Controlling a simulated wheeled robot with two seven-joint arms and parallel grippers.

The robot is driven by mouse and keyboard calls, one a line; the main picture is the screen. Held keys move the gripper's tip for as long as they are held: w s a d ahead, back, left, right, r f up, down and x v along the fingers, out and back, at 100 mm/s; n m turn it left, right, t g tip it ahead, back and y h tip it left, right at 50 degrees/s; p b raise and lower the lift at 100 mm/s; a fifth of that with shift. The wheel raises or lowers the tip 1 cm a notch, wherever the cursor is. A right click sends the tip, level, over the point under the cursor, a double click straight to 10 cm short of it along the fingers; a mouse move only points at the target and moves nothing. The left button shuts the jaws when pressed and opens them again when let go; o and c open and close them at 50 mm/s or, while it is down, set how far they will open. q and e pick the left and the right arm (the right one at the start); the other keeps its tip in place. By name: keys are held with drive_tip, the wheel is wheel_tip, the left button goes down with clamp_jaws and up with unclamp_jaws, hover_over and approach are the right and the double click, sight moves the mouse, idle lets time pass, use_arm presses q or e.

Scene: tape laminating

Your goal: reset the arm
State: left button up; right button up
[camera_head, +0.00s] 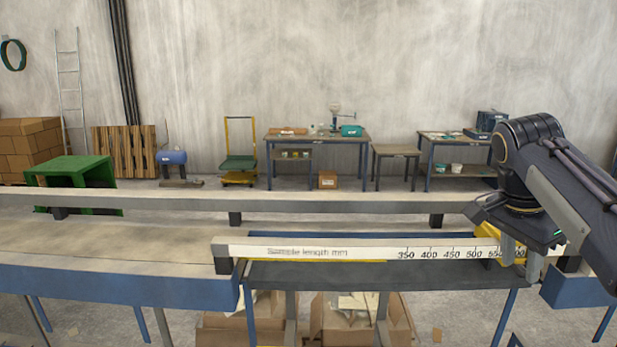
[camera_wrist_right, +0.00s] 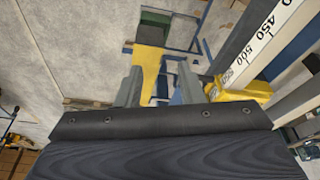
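My right arm comes in from the right in the head view. Its gripper (camera_head: 521,258) is low over the right part of a white measuring rail (camera_head: 370,252) marked "Sample length mm". In the right wrist view the two grey fingers of the gripper (camera_wrist_right: 160,88) stand apart, with a gap between them. A yellow part (camera_wrist_right: 148,72) shows in the gap, seemingly beyond the fingers and not gripped. The rail's scale (camera_wrist_right: 262,45) and a yellow fitting (camera_wrist_right: 236,90) lie to the right of the fingers. My left gripper is not in view.
A long workbench (camera_head: 110,285) with a raised back rail (camera_head: 330,204) runs across the front. Open cardboard boxes (camera_head: 355,325) stand beneath. Work tables (camera_head: 315,140), a green box (camera_head: 70,172) and a trolley (camera_head: 239,160) are farther back. The air above the bench's left part is clear.

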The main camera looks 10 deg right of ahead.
drive_tip(key=s+a+f+n+t+y+b, duration=0.2)
drive_tip(key=s+a+f+n, duration=0.5)
drive_tip(key=a+f, duration=0.4)
drive_tip(key=s+a+f+n+t+y+b, duration=0.1)
drive_tip(key=s+a+f+n+t+y, duration=0.2)
drive_tip(key=a+f, duration=0.8)
drive_tip(key=s+f+n+y, duration=0.2)
drive_tip(key=s+n, duration=0.2)
drive_tip(key=n, duration=0.1)
drive_tip(key=shift+s+f+b, duration=0.15)
drive_tip(key=shift+f+b, duration=0.1)
drive_tip(key=shift+b, duration=0.1)
drive_tip(key=shift+s+d+t, duration=0.1)
drive_tip(key=shift+d+t, duration=0.05)
drive_tip(key=shift+t, duration=0.15)
